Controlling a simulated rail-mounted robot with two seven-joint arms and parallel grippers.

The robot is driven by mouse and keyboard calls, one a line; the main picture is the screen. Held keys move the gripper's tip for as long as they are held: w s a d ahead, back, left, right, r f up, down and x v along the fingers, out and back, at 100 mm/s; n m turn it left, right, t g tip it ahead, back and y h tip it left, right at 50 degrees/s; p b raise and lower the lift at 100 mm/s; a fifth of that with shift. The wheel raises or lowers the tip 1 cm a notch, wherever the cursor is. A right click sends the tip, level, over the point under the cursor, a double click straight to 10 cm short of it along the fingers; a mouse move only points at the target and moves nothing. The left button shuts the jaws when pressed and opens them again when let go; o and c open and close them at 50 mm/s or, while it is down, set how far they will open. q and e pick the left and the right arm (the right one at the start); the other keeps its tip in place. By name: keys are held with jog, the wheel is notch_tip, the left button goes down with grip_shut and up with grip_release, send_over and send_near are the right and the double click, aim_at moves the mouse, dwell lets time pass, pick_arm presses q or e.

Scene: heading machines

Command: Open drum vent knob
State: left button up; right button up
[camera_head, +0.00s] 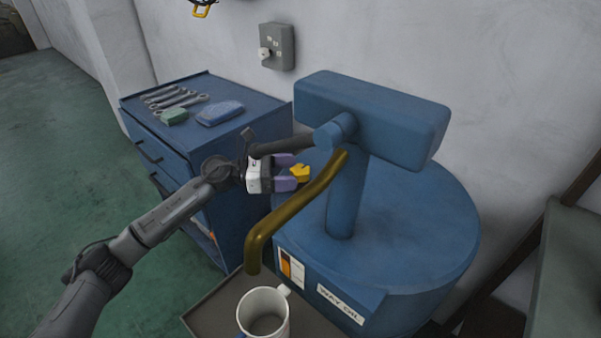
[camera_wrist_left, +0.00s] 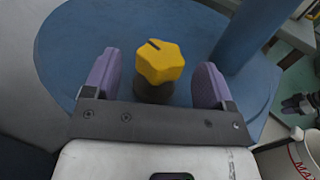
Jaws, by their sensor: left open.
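The drum (camera_head: 440,230) is a large blue barrel with a labelled front and a pump on top. Its vent knob (camera_head: 300,172) is a yellow lobed knob on the drum's lid. In the left wrist view the knob (camera_wrist_left: 160,62) sits on a dark stem, with a dark line mark on its top. My left gripper (camera_head: 290,173) is open, its purple fingers pointing at the knob. In the left wrist view the left gripper's fingers (camera_wrist_left: 157,82) stand on either side of the knob, with a gap at each side.
A brass spout (camera_head: 290,215) curves down from the pump above a white mug (camera_head: 264,312) on a tray (camera_head: 212,308). A blue tool cabinet (camera_head: 240,215) with wrenches and cloths on top stands at the left. A grey switch box (camera_head: 277,46) is on the wall.

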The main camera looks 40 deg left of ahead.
aim_at(300, 169)
pick_arm(q)
jog(key=shift+x, duration=1.65)
jog(key=shift+c, duration=0.2)
